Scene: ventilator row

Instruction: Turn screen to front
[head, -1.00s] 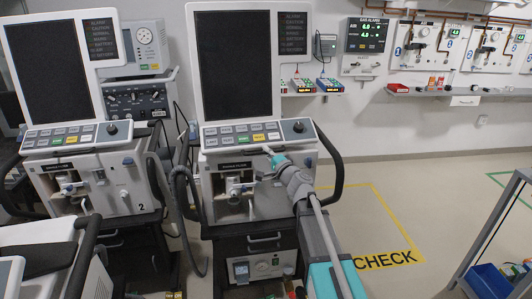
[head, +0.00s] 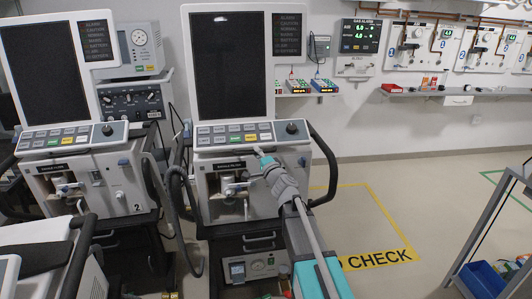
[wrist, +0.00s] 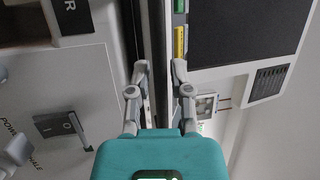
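The middle ventilator's tall dark screen (head: 228,67) stands upright in a white frame above its button panel (head: 250,133), facing my head camera. The left ventilator has a similar dark screen (head: 45,73). My gripper (head: 262,153) is at the front of the middle ventilator, just below the panel's right part. In the wrist view my gripper (wrist: 160,72) is open, its two fingers apart on either side of a dark strip (wrist: 160,40). I cannot tell whether they touch it. A dark screen-like surface (wrist: 245,30) shows at right.
A power switch (wrist: 62,123) is at left in the wrist view. A black side handle (head: 325,160) curves out right of the middle ventilator. Hoses hang between the ventilators. A cart with a blue bin (head: 482,279) stands at lower right. Floor by the yellow CHECK marking (head: 378,259) is clear.

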